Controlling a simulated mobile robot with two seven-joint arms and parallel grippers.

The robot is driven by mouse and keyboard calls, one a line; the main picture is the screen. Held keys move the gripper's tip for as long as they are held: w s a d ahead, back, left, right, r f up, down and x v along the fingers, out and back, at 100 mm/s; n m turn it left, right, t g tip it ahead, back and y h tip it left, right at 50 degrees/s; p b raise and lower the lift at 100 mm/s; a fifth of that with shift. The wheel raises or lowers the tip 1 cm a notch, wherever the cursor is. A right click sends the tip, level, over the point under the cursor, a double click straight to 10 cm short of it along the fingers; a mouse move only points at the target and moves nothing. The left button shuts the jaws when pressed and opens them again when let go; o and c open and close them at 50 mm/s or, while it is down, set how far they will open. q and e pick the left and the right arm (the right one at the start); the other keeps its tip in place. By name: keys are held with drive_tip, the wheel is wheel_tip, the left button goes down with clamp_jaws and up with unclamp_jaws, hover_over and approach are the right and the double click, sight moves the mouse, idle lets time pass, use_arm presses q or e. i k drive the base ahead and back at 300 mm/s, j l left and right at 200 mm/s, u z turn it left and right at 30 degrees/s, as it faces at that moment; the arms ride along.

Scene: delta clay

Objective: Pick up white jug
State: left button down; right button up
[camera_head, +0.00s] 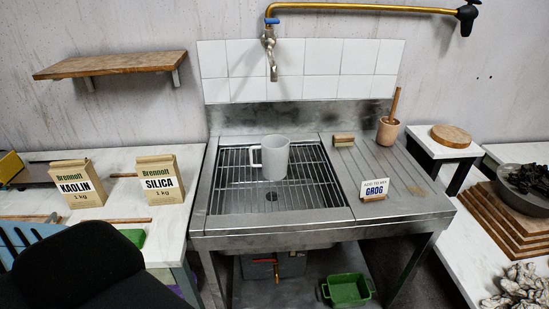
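The white jug (275,158) stands upright on the wire rack (312,188) over the metal sink basin, a little right of the picture's middle left. It looks pale grey-white, and its handle points left. Its top is open and nothing touches its sides. Neither of my grippers shows in the head view.
A tap (270,45) hangs above and behind the jug. A brush (343,140), a pot with a wooden tool (387,131) and a GROG sign (374,188) stand on the drainboard. Kaolin (78,184) and silica (160,179) bags stand left. A large black form (85,265) fills the lower left.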

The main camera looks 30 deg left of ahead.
sight(269, 158)
drive_tip(key=i+l, duration=0.75)
drive_tip(key=i, duration=0.2)
drive_tip(key=i+l+u, duration=0.15)
drive_tip(key=i+l, duration=0.15)
drive_tip(key=u, duration=1.3)
